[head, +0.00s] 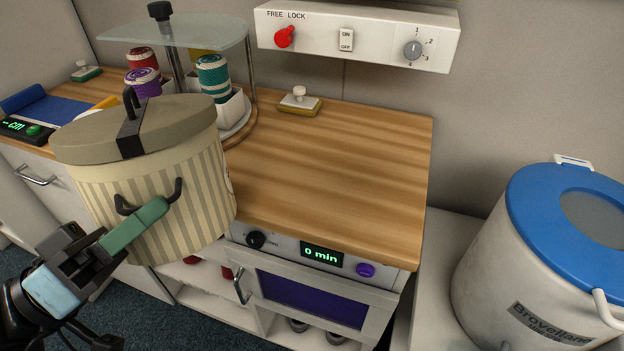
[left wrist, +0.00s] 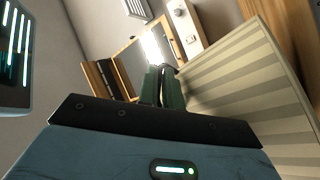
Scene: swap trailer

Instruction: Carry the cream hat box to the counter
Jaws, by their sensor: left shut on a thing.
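The cream hat box (head: 180,200) is a striped round tub with an olive-grey lid and a dark strap, at the left of the head view. My left gripper (head: 150,215) is shut on the dark handle on its front side. The box is held up in front of the counter's front edge, slightly tilted, and hides part of the counter. In the left wrist view the striped wall of the hat box (left wrist: 245,90) is right beside the green fingers (left wrist: 163,88). The wooden counter (head: 340,170) has a wide bare stretch right of the box. My right gripper is not in view.
A glass-topped stand (head: 185,32) with yarn-like spools (head: 213,78) stands behind the box. A sponge-like block (head: 299,101) lies at the counter's back. A switch panel (head: 360,35) hangs above. A blue-lidded bin (head: 500,270) stands at right. An oven-like unit (head: 312,297) is below.

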